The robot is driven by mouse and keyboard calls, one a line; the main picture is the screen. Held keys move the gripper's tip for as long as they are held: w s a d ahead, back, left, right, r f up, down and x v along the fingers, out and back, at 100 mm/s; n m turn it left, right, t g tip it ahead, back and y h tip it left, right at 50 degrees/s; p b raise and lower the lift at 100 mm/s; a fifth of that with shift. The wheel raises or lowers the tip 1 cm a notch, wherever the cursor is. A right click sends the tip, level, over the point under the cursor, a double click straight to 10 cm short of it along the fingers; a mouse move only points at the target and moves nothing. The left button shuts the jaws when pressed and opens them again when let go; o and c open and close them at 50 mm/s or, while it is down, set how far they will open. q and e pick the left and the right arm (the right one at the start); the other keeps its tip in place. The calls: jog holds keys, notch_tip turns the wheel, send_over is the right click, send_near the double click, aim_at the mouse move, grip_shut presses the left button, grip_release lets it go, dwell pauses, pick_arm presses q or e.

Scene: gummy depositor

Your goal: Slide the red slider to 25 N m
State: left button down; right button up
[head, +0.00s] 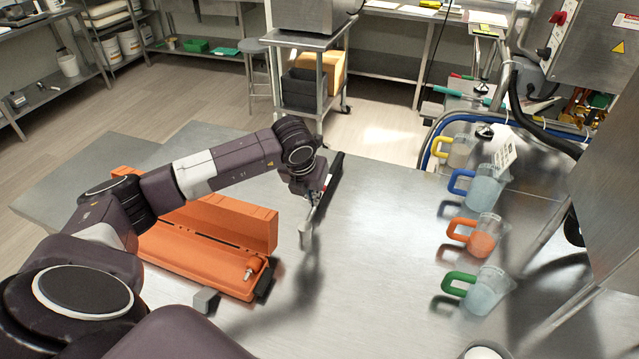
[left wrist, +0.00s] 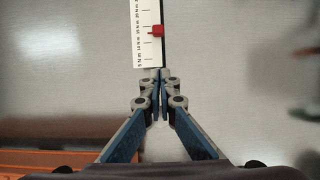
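The red slider (left wrist: 156,30) sits at the right edge of a white scale (left wrist: 146,38) in the left wrist view, beside one of its marks. My right gripper is not in view.
An open orange case (head: 195,250) lies on the steel table (head: 390,260) left of the tool. Several measuring jugs with coloured handles, such as the orange one (head: 480,236), stand at the right. The table between tool and jugs is clear. A wheeled cart (head: 310,42) stands behind.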

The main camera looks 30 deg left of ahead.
pick_arm(q)
jog(key=shift+w+a+f+p, duration=0.2)
jog(key=shift+w+p, duration=0.15)
jog(key=shift+w, duration=0.4)
jog(key=shift+w+a+f+p, duration=0.15)
jog(key=shift+w+p, duration=0.15)
jog(key=shift+w, duration=0.4)
jog(key=shift+w+a+f+p, duration=0.2)
jog(key=shift+w+p, duration=0.15)
jog(key=shift+w, duration=0.4)
